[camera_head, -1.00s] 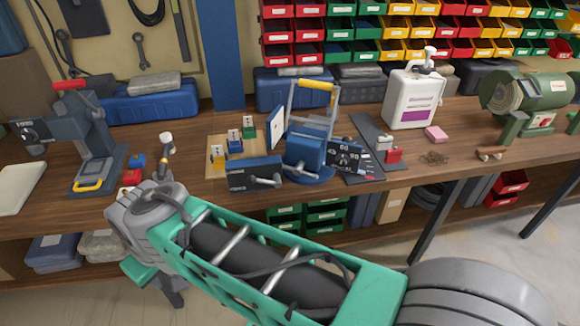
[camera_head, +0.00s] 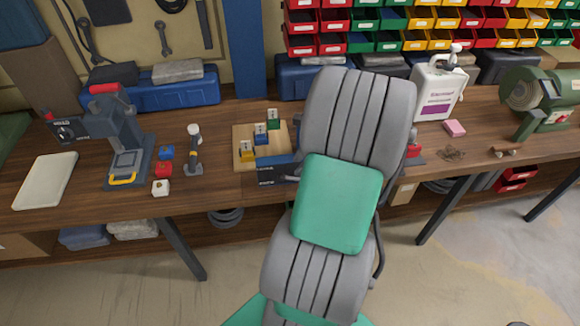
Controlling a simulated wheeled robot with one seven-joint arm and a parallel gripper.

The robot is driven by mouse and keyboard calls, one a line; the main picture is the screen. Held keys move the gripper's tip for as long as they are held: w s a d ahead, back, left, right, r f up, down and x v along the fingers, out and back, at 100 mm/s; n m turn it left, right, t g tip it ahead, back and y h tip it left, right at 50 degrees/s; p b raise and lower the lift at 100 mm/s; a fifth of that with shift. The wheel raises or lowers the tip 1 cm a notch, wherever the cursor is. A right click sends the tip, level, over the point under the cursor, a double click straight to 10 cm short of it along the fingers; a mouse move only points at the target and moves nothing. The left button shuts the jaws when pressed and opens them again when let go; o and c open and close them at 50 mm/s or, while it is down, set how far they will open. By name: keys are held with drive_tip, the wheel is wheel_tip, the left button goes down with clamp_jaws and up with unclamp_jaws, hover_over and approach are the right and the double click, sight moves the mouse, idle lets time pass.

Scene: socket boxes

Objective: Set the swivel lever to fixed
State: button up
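I cannot make out the swivel lever. My grey and green arm covers the middle of the bench and hides most of the blue bench device with the yellow-topped frame. Only its dark blue front block (camera_head: 270,175) shows, left of my arm. My gripper is not in view; the far end of my arm hides whatever is beyond it. At the left stands a grey-blue press-like device (camera_head: 124,132) with a red handle (camera_head: 104,89) and a black marked plate (camera_head: 66,131); the plate's text is too small to read.
A wooden board (camera_head: 241,158) with coloured blocks lies left of my arm. A white jug (camera_head: 438,91) and a green grinder (camera_head: 541,103) stand at the right.

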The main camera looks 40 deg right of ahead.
sight(289, 177)
drive_tip(key=x, duration=0.7)
drive_tip(key=shift+w+f+p, duration=0.15)
drive_tip(key=shift+f+p, duration=0.25)
clamp_jaws()
drive_tip(key=shift+a+r, duration=0.1)
idle(0.8)
